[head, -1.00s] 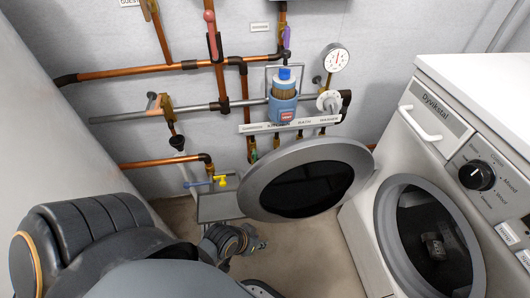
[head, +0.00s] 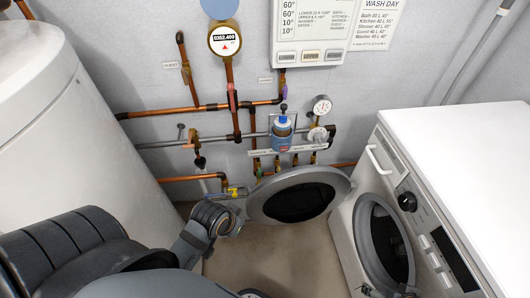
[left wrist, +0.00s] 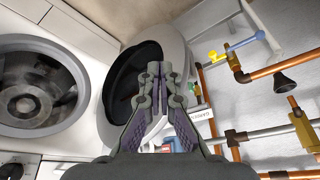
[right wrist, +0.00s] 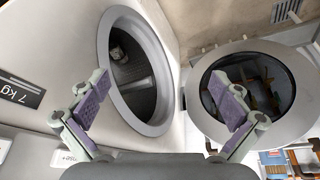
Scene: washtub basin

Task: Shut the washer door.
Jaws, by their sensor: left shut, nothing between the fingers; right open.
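The washer (head: 450,130) stands at the right, its round opening (head: 383,245) facing left. Its round door (head: 338,184), grey rim and dark glass, stands wide open to the left of the opening. In the left wrist view the drum opening (left wrist: 35,100) is at the left and the door (left wrist: 172,38) is behind my fingers. My left gripper (head: 236,222) is shut and empty, close to the door's left edge; I cannot tell if they touch. It also shows in the left wrist view (left wrist: 159,70). My right gripper (right wrist: 160,84) is open and empty, facing the opening (right wrist: 108,45) and door (right wrist: 205,125).
Copper pipes (head: 200,106), a blue-capped filter (head: 282,135) and a gauge (head: 321,105) line the wall behind the door. A white tank (head: 60,110) fills the left. Floor is clear below the door.

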